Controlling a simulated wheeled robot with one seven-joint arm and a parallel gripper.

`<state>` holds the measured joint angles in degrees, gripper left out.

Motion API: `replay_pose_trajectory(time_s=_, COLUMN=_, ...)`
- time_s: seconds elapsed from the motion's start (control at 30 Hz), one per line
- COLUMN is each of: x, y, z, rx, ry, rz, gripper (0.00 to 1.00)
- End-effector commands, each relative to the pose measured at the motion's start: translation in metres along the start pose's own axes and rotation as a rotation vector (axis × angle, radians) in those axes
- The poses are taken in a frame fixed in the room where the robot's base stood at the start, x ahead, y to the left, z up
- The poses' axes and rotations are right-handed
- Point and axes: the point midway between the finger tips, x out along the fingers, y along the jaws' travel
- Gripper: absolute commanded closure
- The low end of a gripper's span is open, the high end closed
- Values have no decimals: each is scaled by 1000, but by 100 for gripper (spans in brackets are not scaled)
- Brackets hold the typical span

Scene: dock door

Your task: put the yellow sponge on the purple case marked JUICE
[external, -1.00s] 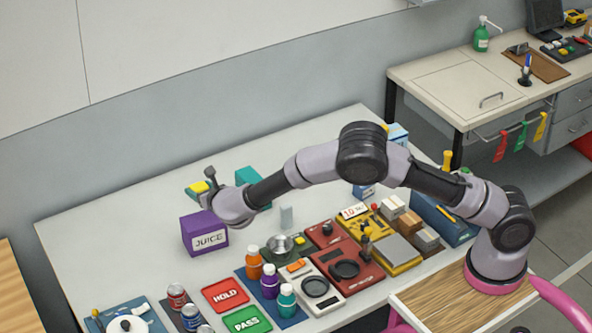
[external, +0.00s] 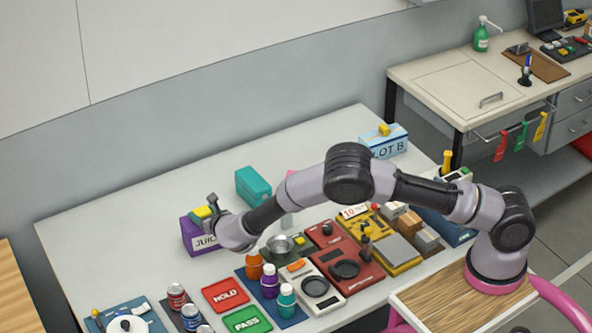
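The yellow sponge (external: 202,212) is at the fingers of my gripper (external: 209,206), at the top of the purple case marked JUICE (external: 192,236). My gripper appears shut on the sponge; its near side and wrist hide part of both the sponge and the case. The purple case stands upright on the left part of the white table, and its label is partly covered by my wrist. Whether the sponge touches the case top or is just above it, I cannot tell.
A teal case (external: 253,187) stands behind my wrist. A light blue case marked LOT B (external: 384,143), with a yellow item on top, is at the back right. Bottles, cans, red HOLD (external: 225,296) and green PASS (external: 247,320) plates crowd the front. The table's back left is clear.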

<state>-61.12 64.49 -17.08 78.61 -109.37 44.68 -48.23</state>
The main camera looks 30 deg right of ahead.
Motion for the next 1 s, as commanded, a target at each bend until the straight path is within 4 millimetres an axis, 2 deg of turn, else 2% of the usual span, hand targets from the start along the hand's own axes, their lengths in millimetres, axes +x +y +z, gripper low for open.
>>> replay_pose_trajectory(time_s=0.03, x=0, y=0, z=0, rx=-1, ry=1, rz=0, gripper=23)
replay_pose_trajectory(time_s=0.07, x=0, y=0, z=0, rx=-1, ry=1, rz=0, gripper=12)
replay_pose_trajectory(time_s=0.1, x=0, y=0, z=0, rx=-1, ry=1, rz=0, gripper=9)
replay_pose_trajectory(time_s=0.47, x=-2, y=0, z=4, rx=0, ry=0, rz=1, gripper=9)
replay_pose_trajectory(time_s=0.57, x=-16, y=2, z=3, rx=-2, ry=0, rz=3, gripper=9)
replay_pose_trajectory(time_s=0.9, x=-87, y=1, z=3, rx=-2, ry=1, rz=3, gripper=9)
replay_pose_trajectory(time_s=1.0, x=-103, y=1, z=3, rx=-1, ry=0, rz=2, gripper=9)
